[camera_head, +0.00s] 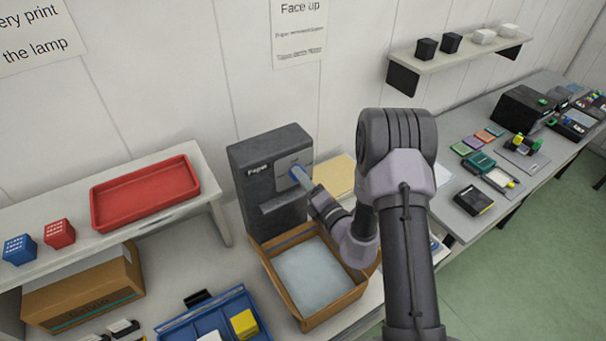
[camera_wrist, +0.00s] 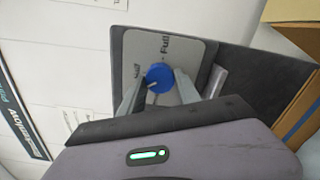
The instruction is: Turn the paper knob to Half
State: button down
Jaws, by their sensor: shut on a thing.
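The paper knob (camera_wrist: 158,76) is blue and round, on a grey plate (camera_wrist: 185,52) of the dark dispenser marked Paper (camera_head: 262,152). "Full" is printed on the plate above the knob in the wrist view, and what looks like "Half" is to its left. A small pale mark shows at the knob's lower left edge; exactly which label it points at is hard to tell. My gripper (camera_head: 298,176) reaches the dispenser's front, its two fingers on either side of the knob, shut on it. In the head view the fingers mostly hide the knob.
A brown box with pale contents (camera_head: 273,250) stands below the dispenser. A red tray (camera_head: 97,208) lies on the left shelf, with a blue tray (camera_head: 172,327) lower down. A wall shelf (camera_head: 428,64) is at upper right.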

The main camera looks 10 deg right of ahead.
jog(key=m+p, duration=0.3)
jog(key=m, duration=0.3)
jog(key=shift+m, duration=0.3)
dwell(0.5)
jog(key=c, duration=0.9)
grip_release()
jog(key=shift+o, duration=0.2)
jog(key=b+v, duration=0.3)
jog(key=v, duration=1.4)
jog(key=shift+s, duration=0.2)
